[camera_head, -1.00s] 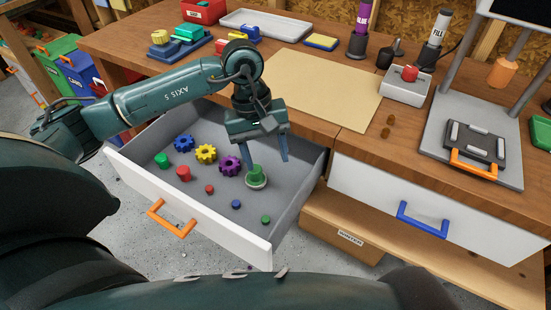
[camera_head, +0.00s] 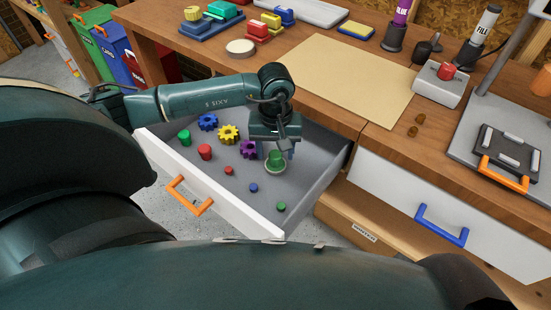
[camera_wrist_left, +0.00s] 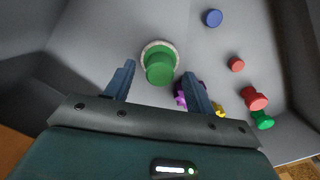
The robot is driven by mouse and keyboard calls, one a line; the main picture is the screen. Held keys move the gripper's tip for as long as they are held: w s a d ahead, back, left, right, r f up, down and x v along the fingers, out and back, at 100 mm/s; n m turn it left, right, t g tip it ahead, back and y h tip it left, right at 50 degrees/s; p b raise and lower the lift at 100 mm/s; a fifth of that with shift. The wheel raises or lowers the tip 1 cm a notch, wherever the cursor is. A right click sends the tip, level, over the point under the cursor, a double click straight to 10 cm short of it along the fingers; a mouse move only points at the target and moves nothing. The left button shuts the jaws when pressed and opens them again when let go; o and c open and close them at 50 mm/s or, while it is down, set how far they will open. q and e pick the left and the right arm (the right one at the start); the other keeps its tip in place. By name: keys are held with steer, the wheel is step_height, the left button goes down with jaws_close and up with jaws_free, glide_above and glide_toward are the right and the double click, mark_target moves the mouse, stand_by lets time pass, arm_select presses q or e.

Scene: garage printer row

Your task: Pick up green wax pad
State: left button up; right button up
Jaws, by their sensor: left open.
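The green wax pad (camera_head: 275,161), a green knob on a pale round base, stands on the grey floor of the open drawer (camera_head: 312,191). It also shows in the left wrist view (camera_wrist_left: 159,68), just beyond and between the finger lines. My left gripper (camera_head: 279,151) is open and empty, pointing down close over the pad. In the left wrist view its two fingers (camera_wrist_left: 160,80) lie to either side of the pad's near part. Whether they touch it I cannot tell. My right gripper is not in view.
A purple gear (camera_head: 248,149) lies close left of the pad. Yellow (camera_head: 229,133) and blue (camera_head: 207,122) gears, red and green cylinders and small buttons are also in the drawer. The drawer's white front (camera_head: 220,203) and side walls surround them. The wooden bench (camera_head: 330,117) is behind.

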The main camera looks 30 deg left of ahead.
arm_select(q)
step_height(320, 180, down, 2)
steer(key=shift+f, duration=0.1)
steer(key=c, duration=1)
